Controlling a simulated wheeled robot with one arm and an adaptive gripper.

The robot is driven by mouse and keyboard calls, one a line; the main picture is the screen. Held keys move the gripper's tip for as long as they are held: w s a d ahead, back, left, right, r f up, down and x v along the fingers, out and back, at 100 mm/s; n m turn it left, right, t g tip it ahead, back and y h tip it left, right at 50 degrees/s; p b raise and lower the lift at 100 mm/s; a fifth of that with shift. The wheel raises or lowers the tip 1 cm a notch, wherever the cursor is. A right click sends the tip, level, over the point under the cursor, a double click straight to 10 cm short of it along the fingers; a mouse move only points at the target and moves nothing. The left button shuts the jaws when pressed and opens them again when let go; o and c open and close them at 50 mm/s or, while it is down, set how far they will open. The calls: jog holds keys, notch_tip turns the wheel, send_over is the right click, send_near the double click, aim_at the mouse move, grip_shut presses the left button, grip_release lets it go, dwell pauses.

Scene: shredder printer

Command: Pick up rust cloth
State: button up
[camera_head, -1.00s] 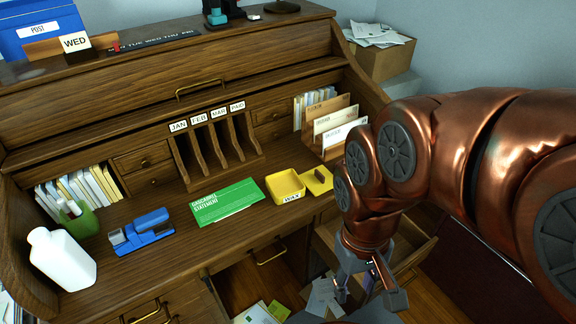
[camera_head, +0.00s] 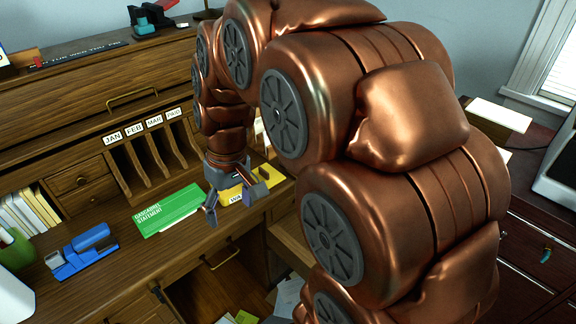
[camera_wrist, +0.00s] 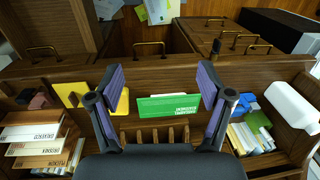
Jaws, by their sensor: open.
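My gripper (camera_head: 230,202) is open and empty above the desk's front part, by the yellow tray and green leaflet. In the wrist view its two fingers (camera_wrist: 162,88) stand wide apart, with the green leaflet (camera_wrist: 168,104) showing between them. A small reddish-brown item (camera_wrist: 38,101) lies on the desk at the left of the wrist view, beyond the yellow tray; it may be the rust cloth, but it is too small to be sure. It is well off to the side of my fingers. In the head view my arm hides that part of the desk.
The yellow tray (camera_wrist: 73,94) lies left of the leaflet in the wrist view. Upright envelopes (camera_wrist: 35,135) stand near the reddish item. Month slots (camera_head: 145,150) rise behind the leaflet.

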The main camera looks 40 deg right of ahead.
jog(key=w+d+f+t+b, duration=0.2)
jog(key=w+d+f+b, duration=0.15)
jog(key=w+d, duration=0.75)
jog(key=w+d+f+t+b, duration=0.1)
jog(key=w+d+f+b, duration=0.35)
jog(key=d, duration=1.05)
jog(key=w+d+f+t+h, duration=0.1)
jog(key=w+d+f, duration=0.15)
jog(key=d, duration=0.35)
jog(key=w+d+f, duration=0.1)
jog(key=d+f, duration=0.2)
jog(key=d, duration=0.4)
jog(key=shift+w+p+x, duration=0.15)
jog(key=shift+p+x, duration=0.1)
jog(key=shift+x, duration=1.45)
jog(key=shift+w+p+x, duration=0.15)
jog(key=shift+p+x, duration=0.1)
jog(key=shift+x, duration=1.4)
jog(key=shift+a+r, duration=0.15)
jog(key=shift+a, duration=0.05)
jog(key=c, duration=1.1)
jog(key=shift+r+t, duration=0.1)
jog(key=shift+t, duration=0.2)
jog(key=shift+c, duration=0.2)
notch_tip(320, 180, up, 10)
jog(key=shift+f+b, duration=0.1)
jog(key=shift+b, duration=0.25)
